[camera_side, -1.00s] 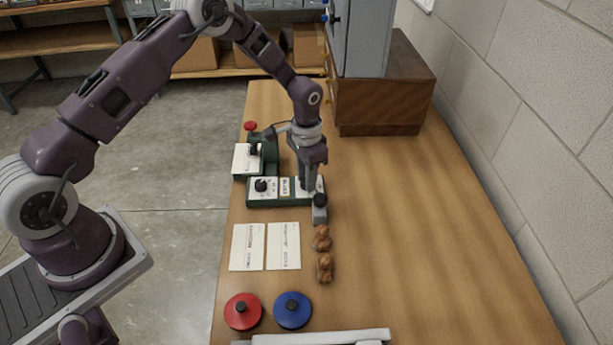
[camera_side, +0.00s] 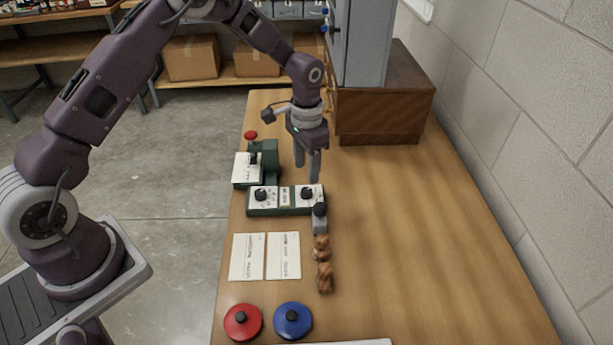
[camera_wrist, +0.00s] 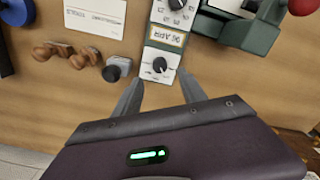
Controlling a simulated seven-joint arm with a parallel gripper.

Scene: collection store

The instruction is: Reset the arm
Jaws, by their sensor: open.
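My gripper (camera_side: 308,166) is open and empty. It hangs above the table just behind the right end of a green stamp-like device (camera_side: 285,208) with two black knobs on white plates. In the wrist view the two fingers (camera_wrist: 160,95) point toward the knob (camera_wrist: 160,64) at that end, one finger on each side and apart from it. A label reading "96 APR" (camera_wrist: 165,36) lies between the two knob plates.
A grey block with a black knob (camera_side: 320,217), two brown wooden pieces (camera_side: 323,264), two white cards (camera_side: 265,256), and red (camera_side: 242,321) and blue (camera_side: 292,319) lids lie nearer. A green press (camera_side: 263,158) stands left, a wooden cabinet (camera_side: 385,105) behind. The table's right side is clear.

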